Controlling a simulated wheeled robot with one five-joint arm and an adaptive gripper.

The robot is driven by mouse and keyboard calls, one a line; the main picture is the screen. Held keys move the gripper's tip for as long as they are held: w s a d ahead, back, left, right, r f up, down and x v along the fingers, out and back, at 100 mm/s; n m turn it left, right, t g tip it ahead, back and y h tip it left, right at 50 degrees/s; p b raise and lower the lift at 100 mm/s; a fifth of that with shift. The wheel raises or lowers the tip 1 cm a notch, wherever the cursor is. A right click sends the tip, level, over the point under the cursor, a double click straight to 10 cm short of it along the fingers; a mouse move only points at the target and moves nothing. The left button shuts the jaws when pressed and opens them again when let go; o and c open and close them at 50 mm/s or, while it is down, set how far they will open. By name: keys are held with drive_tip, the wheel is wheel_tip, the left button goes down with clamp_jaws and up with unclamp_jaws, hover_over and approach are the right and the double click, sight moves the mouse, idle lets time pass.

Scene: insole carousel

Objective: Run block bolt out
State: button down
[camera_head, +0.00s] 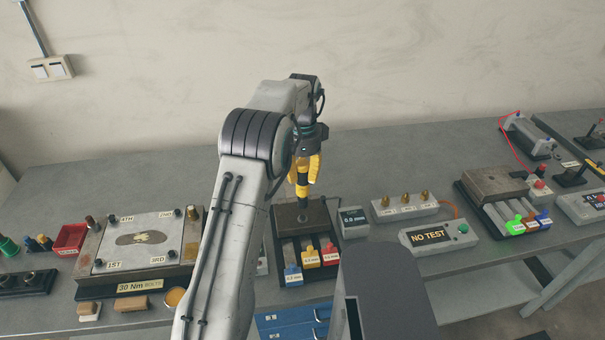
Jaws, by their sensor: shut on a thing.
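My gripper (305,174) has yellow fingers and hangs down over the dark brown block (284,216) in the middle of the bench. It is shut on a slim upright piece (302,192) with dark and yellow bands. The piece's grey lower end meets or nearly meets the block's top. I cannot tell whether this piece is the block bolt itself or a tool on it. Any bolt head below it is hidden.
A small display box (353,221) reading 0.0 mm stands close right of the block. Further right are a box with brass pieces (403,207), a NO TEST box (438,236) and a second block (494,183). A bolted plate (115,240) lies left, beside a red bin (70,239).

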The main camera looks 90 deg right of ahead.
sight(303, 186)
drive_tip(key=shift+r, duration=0.15)
drive_tip(key=shift+f+b, duration=1.35)
drive_tip(key=shift+f, duration=1.05)
